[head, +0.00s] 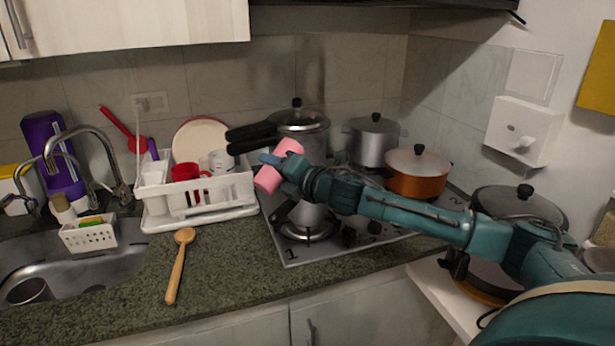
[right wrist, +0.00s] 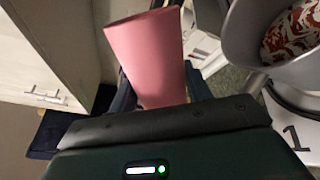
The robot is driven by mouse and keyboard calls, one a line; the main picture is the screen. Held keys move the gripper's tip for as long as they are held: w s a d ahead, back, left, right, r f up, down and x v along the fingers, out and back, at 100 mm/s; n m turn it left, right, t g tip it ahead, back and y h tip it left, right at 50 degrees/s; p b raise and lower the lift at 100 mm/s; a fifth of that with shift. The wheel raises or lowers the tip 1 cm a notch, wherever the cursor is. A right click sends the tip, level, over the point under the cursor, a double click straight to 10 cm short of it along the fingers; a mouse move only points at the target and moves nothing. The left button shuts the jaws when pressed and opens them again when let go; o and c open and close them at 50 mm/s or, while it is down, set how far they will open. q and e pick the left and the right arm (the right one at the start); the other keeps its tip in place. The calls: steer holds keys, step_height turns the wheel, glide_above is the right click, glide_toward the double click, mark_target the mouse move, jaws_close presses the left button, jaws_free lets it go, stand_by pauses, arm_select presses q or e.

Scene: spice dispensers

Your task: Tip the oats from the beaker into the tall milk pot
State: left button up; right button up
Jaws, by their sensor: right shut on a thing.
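A pink beaker (head: 268,180) is held in my right gripper (head: 273,161), tilted over the front-left part of the stove. The beaker (right wrist: 150,55) also shows in the right wrist view between the fingers (right wrist: 162,92); its inside and any oats are hidden. A silver pot (head: 307,214), which looks like the tall milk pot, stands on the burner by the number 1, partly hidden behind my right arm. In the right wrist view this pot (right wrist: 243,38) is at the upper right, apart from the beaker, with a red-and-white patterned patch inside. My left gripper is out of view.
A white dish rack (head: 205,211) with dishes stands left of the stove. A pressure cooker (head: 300,126), a silver lidded pot (head: 373,145) and an orange pot (head: 416,181) stand behind the arm. A wooden spoon (head: 176,268) lies on the counter.

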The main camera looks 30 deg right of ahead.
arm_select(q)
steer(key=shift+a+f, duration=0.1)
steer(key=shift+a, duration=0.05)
arm_select(e)
steer(key=shift+r+m, duration=0.4)
steer(key=shift+m, duration=0.1)
arm_select(q)
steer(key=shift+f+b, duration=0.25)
steer(key=shift+b, duration=0.05)
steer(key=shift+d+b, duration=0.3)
arm_select(e)
steer(key=shift+f+m+y, duration=0.15)
steer(key=shift+m+y, duration=0.15)
steer(key=shift+m, duration=0.2)
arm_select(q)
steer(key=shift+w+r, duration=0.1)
arm_select(e)
steer(key=shift+m, duration=0.3)
steer(key=shift+d, duration=0.1)
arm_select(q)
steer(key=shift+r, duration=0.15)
arm_select(e)
steer(key=shift+f, duration=0.1)
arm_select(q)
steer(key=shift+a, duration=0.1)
arm_select(e)
steer(key=shift+w+d, duration=0.1)
steer(key=shift+d, duration=0.1)
